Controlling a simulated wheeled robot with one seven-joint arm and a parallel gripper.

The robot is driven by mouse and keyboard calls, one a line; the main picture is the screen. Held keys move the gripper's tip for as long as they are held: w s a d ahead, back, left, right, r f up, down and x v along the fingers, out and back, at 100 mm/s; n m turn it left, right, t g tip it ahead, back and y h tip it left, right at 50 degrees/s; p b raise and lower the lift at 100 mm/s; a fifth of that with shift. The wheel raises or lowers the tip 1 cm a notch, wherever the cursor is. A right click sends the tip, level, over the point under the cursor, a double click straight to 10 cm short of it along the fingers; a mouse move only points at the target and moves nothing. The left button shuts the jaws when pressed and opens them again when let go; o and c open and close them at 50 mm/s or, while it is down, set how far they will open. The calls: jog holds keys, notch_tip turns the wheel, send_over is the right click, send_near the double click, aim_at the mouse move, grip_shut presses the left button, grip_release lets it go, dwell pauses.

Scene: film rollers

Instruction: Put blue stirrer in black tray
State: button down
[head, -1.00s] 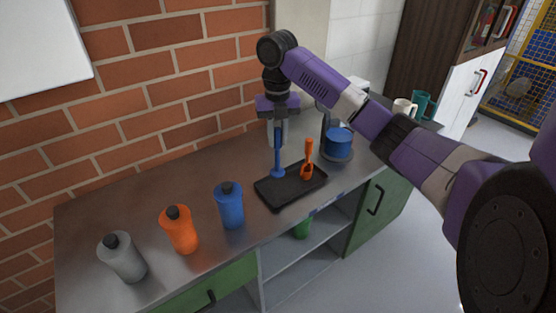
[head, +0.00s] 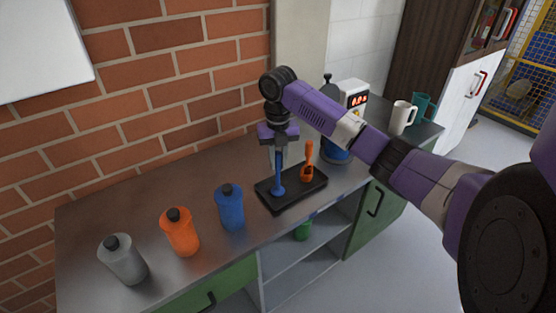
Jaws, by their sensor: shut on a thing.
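The blue stirrer (head: 278,182) is upright, its wide end down over the left part of the black tray (head: 299,201). I cannot tell whether its foot touches the tray floor. My gripper (head: 279,155) is shut on the upper part of its handle, above the tray. The black tray is shallow and lies near the front edge of the metal counter. An orange stirrer (head: 308,165) stands upright in the right part of the tray.
A blue bottle (head: 230,207), an orange bottle (head: 180,234) and a grey bottle (head: 123,260) stand left of the tray. A machine with a red display (head: 354,97), a blue container (head: 337,151) and mugs (head: 402,116) stand right and behind. The counter (head: 150,185) behind the bottles is clear.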

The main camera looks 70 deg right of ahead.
jog(key=c, duration=1.3)
grip_release()
jog(key=shift+f, duration=0.1)
jog(key=shift+o, duration=0.2)
notch_tip(320, 180, up, 12)
jog(key=shift+r, duration=0.2)
